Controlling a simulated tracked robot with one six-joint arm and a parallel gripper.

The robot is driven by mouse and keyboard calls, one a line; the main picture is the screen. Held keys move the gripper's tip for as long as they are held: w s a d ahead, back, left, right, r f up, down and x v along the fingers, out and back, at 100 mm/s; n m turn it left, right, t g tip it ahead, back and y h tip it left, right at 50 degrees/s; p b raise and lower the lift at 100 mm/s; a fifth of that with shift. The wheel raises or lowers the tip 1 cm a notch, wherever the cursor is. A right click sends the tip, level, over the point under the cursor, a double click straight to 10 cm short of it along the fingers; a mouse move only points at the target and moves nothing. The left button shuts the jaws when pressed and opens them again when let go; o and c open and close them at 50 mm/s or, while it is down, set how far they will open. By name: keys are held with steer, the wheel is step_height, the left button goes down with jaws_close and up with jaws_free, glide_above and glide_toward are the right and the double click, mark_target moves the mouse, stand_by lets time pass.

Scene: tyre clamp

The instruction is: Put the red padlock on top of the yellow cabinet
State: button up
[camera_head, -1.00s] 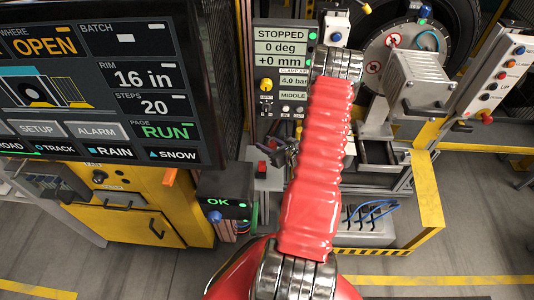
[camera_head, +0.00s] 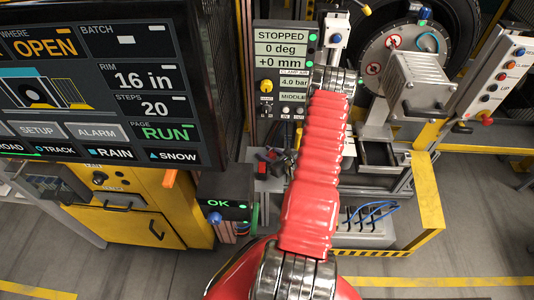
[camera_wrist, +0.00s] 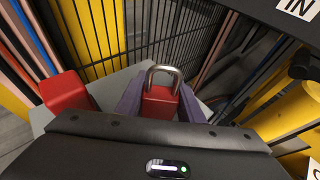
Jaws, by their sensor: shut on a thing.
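The red padlock (camera_wrist: 160,101) has a silver shackle and shows upright in the wrist view. My gripper (camera_wrist: 160,106) is shut on its body, with one greyish-purple finger on each side. A pale grey surface lies below the padlock; I cannot tell whether the padlock touches it. In the head view my red arm mostly hides the gripper and I cannot make out the padlock. The yellow cabinet (camera_head: 115,226), with a dark handle on its front, stands at the lower left of the head view, under the large screen. Its top is largely hidden by that screen.
A second red block (camera_wrist: 66,91) stands left of my gripper. Black wire mesh (camera_wrist: 125,35) rises close behind the padlock. The large screen (camera_head: 100,85) hangs over the cabinet. A small OK box (camera_head: 224,204) sits at the cabinet's right. The tyre machine (camera_head: 400,60) stands at right.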

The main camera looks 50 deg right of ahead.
steer(key=shift+f, duration=0.1)
steer(key=o, duration=1.1)
steer(key=v, duration=1.2)
